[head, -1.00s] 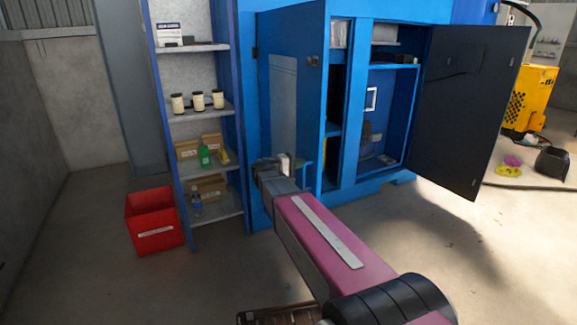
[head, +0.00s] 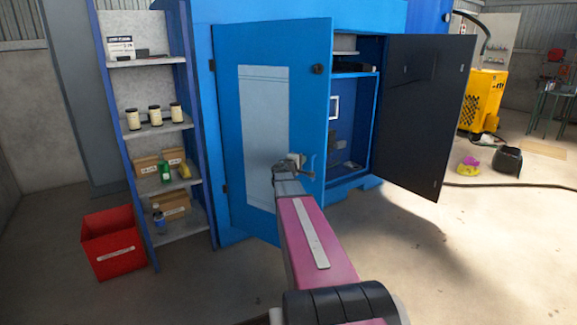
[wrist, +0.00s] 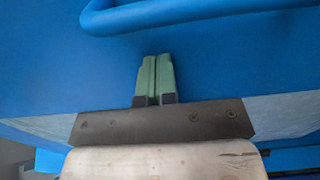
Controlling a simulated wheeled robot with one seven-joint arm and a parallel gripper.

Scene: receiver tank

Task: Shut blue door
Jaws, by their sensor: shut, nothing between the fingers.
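The blue door (head: 225,120), with a pale panel (head: 264,130) on its outer face, is hinged at its left on the blue cabinet. It stands partly open, its free right edge swung out from the cabinet and a dark knob near its top. My gripper (head: 297,163) is in front of the outer face, towards the free edge. In the wrist view my gripper's green fingers (wrist: 155,70) are shut together with nothing between them, pointing at a blue surface (wrist: 220,65). A rounded blue bar (wrist: 190,14) crosses above them. Whether the fingertips touch the surface is unclear.
A dark door (head: 425,115) stands wide open on the cabinet's right. A stocked shelf unit (head: 153,135) stands left of the cabinet, with a red bin (head: 110,245) before it. A yellow machine (head: 480,100) is at the right. The floor at front right is clear.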

